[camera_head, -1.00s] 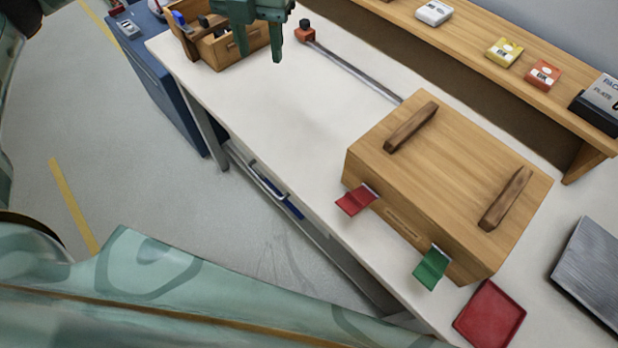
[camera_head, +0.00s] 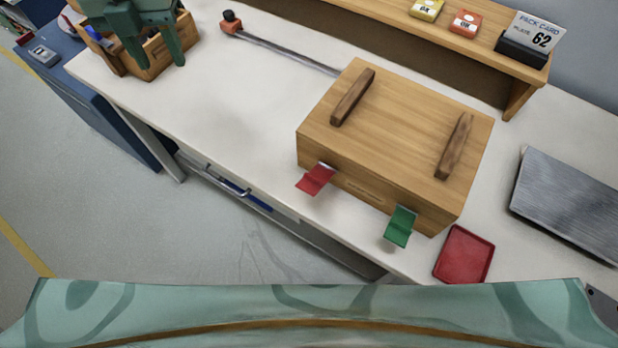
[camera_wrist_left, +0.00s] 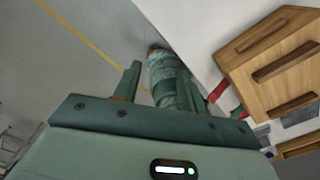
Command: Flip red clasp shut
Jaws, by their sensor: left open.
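The red clasp (camera_head: 316,180) is on the front face of the wooden box (camera_head: 385,140). It sticks outward from the face, tilted, not lying flat against it. It also shows in the left wrist view (camera_wrist_left: 218,91) at the box's side. My left gripper (camera_head: 156,58) is at the upper left, above a small wooden bin and well away from the clasp. Its two fingers are apart with nothing between them; they also show in the left wrist view (camera_wrist_left: 160,85). My right gripper is not in view.
A green clasp (camera_head: 400,226) sticks out from the same box face, to the right. A red tray (camera_head: 464,255) lies beside the box. The wooden bin (camera_head: 150,62) and a metal rod (camera_head: 285,52) are farther left. The white tabletop (camera_head: 235,110) between bin and box is clear.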

